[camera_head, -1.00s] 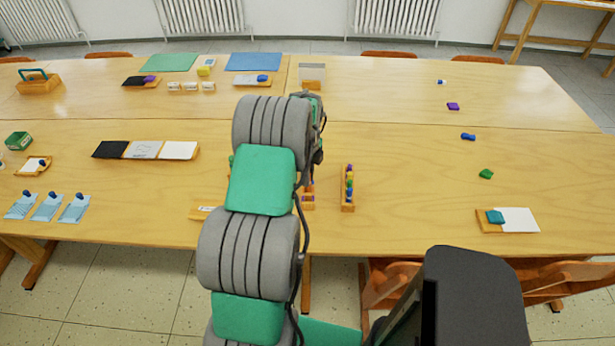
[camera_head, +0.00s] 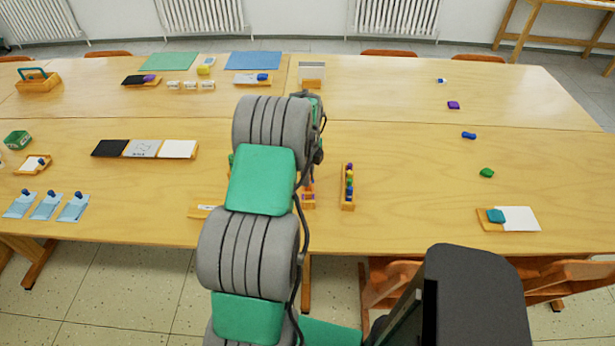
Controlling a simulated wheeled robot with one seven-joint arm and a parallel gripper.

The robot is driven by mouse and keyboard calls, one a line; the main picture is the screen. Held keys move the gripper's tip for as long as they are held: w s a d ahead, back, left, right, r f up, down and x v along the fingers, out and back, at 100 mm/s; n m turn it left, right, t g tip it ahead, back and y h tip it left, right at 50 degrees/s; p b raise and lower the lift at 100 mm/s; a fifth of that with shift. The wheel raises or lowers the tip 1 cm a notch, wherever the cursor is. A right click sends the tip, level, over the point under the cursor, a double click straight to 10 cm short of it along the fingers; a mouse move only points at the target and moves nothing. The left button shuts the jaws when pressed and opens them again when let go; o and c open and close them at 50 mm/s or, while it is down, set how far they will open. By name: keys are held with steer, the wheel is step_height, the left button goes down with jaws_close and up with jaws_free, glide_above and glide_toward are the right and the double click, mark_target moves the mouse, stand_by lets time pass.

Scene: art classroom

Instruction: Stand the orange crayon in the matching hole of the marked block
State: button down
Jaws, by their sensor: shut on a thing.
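My arm stands across the middle of the view and hides my gripper; its jaws and anything in them do not show. A small wooden block (camera_head: 309,202) with a purplish mark shows just right of the arm, near the front table edge. Small blue and orange bits show above it, too small to tell apart. To its right stands a narrow wooden rack (camera_head: 347,205) with several coloured pieces in a row. I cannot make out the orange crayon or the holes for certain.
A wooden piece with a white label (camera_head: 203,211) lies left of my arm, partly hidden. A tray with black, grey and white panels (camera_head: 143,149) lies farther left. A board with a teal block (camera_head: 496,216) lies at right. The table between rack and board is clear.

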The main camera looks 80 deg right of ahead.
steer(key=shift+f+b, duration=0.65)
steer(key=shift+f, duration=0.05)
stand_by(0.6)
stand_by(0.4)
steer(key=c, duration=1.3)
jaws_free()
steer(key=shift+o, duration=1.1)
steer(key=shift+r+p, duration=1.6)
steer(key=shift+r, duration=1.45)
